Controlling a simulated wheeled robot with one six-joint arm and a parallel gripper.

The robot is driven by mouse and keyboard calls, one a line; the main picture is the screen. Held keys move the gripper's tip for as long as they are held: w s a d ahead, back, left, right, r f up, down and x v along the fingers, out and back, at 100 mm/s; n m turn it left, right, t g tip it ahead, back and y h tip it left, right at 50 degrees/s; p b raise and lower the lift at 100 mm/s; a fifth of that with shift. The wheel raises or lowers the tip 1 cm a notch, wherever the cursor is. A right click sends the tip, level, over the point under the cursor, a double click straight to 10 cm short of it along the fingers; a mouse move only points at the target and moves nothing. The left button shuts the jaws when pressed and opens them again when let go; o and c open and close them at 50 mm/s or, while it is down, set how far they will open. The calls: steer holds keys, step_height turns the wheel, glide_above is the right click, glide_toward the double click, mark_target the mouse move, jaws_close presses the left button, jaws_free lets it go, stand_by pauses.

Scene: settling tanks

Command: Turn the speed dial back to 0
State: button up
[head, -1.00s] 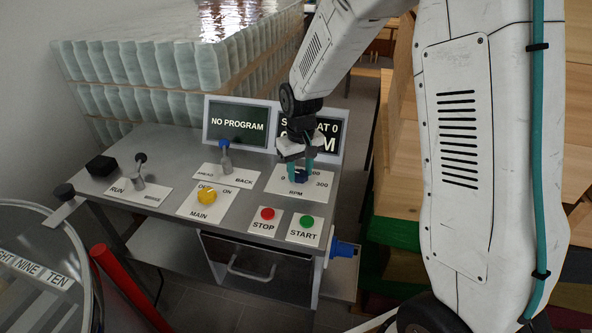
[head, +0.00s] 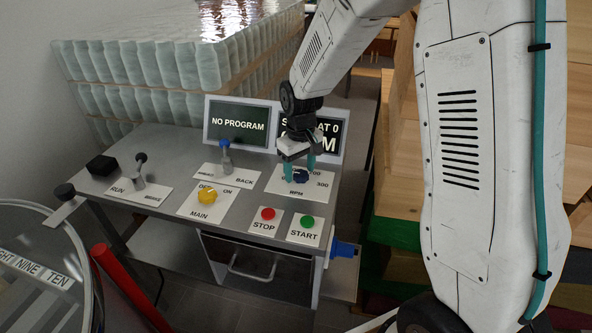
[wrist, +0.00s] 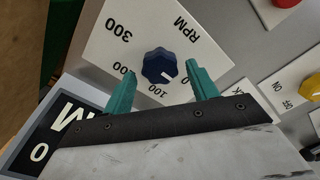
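The blue speed dial (head: 301,176) sits on a white RPM plate (head: 272,188) at the right of the console. My gripper (head: 299,168) is open above the dial. In the wrist view its teal fingers (wrist: 161,76) stand apart on either side of the dial's near edge, with gaps to it. The right screen (head: 328,132) is partly hidden by my gripper; "AT 0" and "M" show.
The left screen (head: 237,124) reads NO PROGRAM. The red STOP button (head: 267,214) and green START button (head: 307,222) sit in front of the dial plate. A yellow MAIN knob (head: 207,195) and a blue-topped lever (head: 225,155) stand to the left.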

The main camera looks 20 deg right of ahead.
mark_target(300, 173)
steer(key=shift+s, duration=0.1)
step_height(300, 173, up, 8)
steer(key=shift+f, duration=0.15)
stand_by(0.5)
steer(key=shift+s, duration=0.1)
steer(key=s+r+m, duration=0.1)
steer(key=s+r, duration=0.2)
steer(key=s, duration=0.7)
steer(key=s+d+r+m, duration=0.1)
steer(key=s+r, duration=0.3)
steer(key=s, duration=0.6)
steer(key=s+d+r+m+t, duration=0.1)
steer(key=s+r, duration=0.3)
steer(key=s, duration=0.6)
steer(key=shift+s+r, duration=0.25)
steer(key=shift+s, duration=0.1)
steer(key=shift+o, duration=0.4)
steer(key=shift+a, duration=0.1)
